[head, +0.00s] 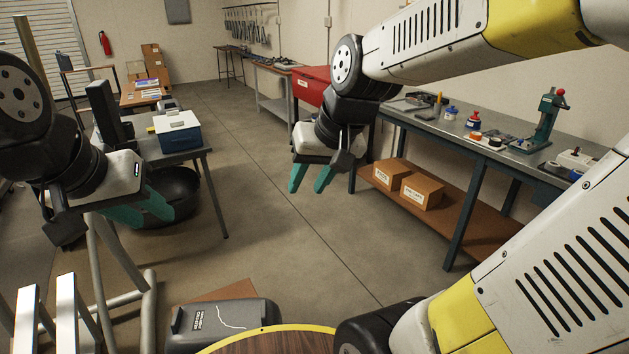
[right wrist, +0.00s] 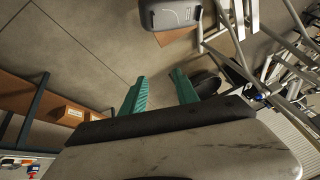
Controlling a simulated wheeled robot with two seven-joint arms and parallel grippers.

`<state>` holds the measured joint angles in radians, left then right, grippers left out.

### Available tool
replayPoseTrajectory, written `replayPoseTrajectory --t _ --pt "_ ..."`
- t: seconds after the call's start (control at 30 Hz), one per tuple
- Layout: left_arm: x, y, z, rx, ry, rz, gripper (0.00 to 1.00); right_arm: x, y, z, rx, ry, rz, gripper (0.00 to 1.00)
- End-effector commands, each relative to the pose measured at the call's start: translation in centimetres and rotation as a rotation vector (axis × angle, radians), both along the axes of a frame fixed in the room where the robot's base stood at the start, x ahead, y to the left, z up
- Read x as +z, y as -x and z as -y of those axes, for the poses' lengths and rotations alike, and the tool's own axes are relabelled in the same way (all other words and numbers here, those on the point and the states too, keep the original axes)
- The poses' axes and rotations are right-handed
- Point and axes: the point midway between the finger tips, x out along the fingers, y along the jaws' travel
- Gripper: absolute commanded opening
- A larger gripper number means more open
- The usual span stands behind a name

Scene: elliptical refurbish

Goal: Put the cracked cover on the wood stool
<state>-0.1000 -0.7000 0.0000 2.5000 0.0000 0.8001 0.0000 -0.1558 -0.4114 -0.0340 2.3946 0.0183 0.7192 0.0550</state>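The cracked cover (head: 225,324) is a dark grey shell with a white crack line and a small label, low in the head view; it also shows at the top of the right wrist view (right wrist: 172,14). A brown flat surface (head: 218,291) shows behind its edge; I cannot tell what it is. A round wood-grain top with a yellow rim (head: 275,344) is cut off at the bottom edge; I cannot tell whether it is the wood stool. My left gripper (head: 142,213) is open and empty, above and left of the cover. My right gripper (head: 308,186) is open and empty, farther out over the floor.
A workbench (head: 490,155) with tools and boxes on its lower shelf runs along the right. A table with a blue box (head: 178,138) stands at left, a black tub (head: 170,190) below it. Metal frame tubes (head: 130,297) stand left of the cover. The middle floor is clear.

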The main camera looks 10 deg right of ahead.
Motion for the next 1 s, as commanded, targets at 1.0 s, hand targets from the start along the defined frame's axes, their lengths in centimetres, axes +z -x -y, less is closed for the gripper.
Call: replayPoseTrajectory --t 1.0 --pt "0.0 0.0 0.0 0.0 0.0 0.0 0.36 2.1 6.5 2.0 0.012 0.045 0.112 0.36"
